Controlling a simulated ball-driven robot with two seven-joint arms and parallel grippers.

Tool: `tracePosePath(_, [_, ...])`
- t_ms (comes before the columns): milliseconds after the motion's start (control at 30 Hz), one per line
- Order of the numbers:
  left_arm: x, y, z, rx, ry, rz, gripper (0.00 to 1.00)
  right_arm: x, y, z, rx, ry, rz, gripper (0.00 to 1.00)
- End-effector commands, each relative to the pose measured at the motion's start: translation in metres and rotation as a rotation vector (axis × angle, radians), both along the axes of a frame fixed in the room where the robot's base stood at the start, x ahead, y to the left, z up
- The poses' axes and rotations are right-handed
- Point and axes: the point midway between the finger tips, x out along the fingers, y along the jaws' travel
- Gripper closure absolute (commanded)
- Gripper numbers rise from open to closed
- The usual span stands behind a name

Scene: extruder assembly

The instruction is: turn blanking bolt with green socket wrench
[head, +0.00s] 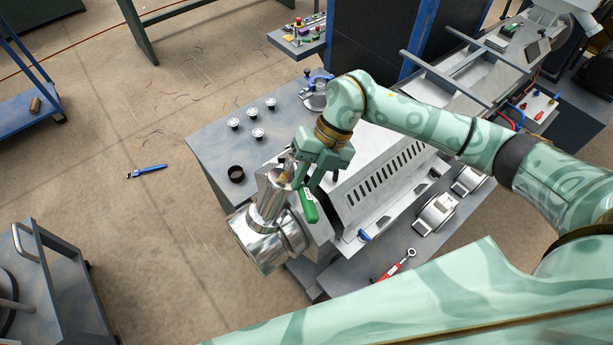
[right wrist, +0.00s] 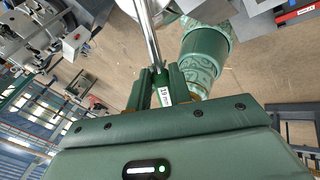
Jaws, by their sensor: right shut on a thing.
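My right gripper (head: 306,176) is over the metal end of the extruder. It is shut on the green socket wrench (head: 309,206), whose green handle hangs below the fingers. In the right wrist view the gripper (right wrist: 161,82) holds the wrench between its fingers. Its shiny shaft (right wrist: 149,40) runs up and away, and a white 19 mm label (right wrist: 164,97) shows. The round metal extruder head (head: 268,228) is just left of the wrench. I cannot make out the blanking bolt; the gripper covers that area. My left gripper is not in view.
Several small round parts (head: 258,134) and a dark ring (head: 236,174) lie on the grey table (head: 205,140). A red-handled wrench (head: 394,265) lies on the table's near side.

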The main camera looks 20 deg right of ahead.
Motion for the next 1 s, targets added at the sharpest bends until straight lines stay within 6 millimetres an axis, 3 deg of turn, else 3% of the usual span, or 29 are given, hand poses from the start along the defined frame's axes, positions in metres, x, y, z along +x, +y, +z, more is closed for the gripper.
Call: tracePosePath(1000, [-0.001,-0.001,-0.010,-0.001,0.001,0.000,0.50,-0.004,0.012,-0.021,0.001,-0.001,0.001,1.00])
